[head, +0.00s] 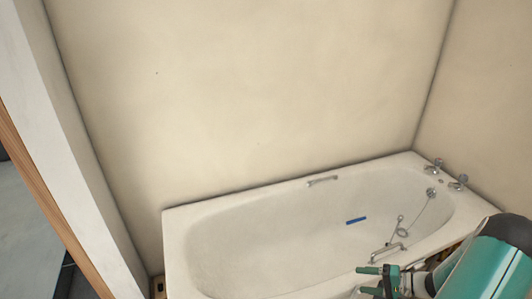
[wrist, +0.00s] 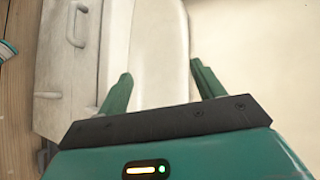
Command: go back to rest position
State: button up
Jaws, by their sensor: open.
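My gripper (head: 368,281) shows at the lower right of the head view, in front of the bathtub's near rim. In the wrist view its two green fingers (wrist: 160,92) stand apart with nothing between them, so it is open and empty. My teal arm fills the lower right corner of the head view. The white bathtub (head: 175,232) stands against the wall beyond the gripper. In the wrist view a pale tub-like surface (wrist: 160,40) lies behind the fingers.
The tub has grab handles (head: 388,250), taps (head: 457,182) and a plug chain (head: 419,212). A blue strip (head: 356,220) lies inside it. A white wall end with wooden trim (head: 50,185) stands at the left. The beige wall (head: 250,90) is bare.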

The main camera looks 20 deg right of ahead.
jog(key=w+a+r+n+g+h, duration=0.1)
jog(key=a+r+n+g+h, duration=0.25)
jog(key=a+r, duration=0.65)
jog(key=w+a+r+n+g+h, duration=0.1)
jog(key=a+r+n+g+h, duration=0.2)
jog(key=a+r, duration=0.65)
jog(key=s+a+r+n+t+h, duration=0.1)
jog(key=s+a+r+t+h, duration=0.1)
jog(key=s+a+r, duration=0.3)
jog(key=s+a+r+n+t+h, duration=0.1)
jog(key=s+a+r, duration=0.4)
jog(key=r, duration=0.6)
jog(key=shift+s+a+r+n+t+h, duration=0.15)
jog(key=shift+s+r+n+t+h, duration=0.2)
jog(key=shift+s+r+h, duration=0.15)
jog(key=shift+s+f, duration=0.1)
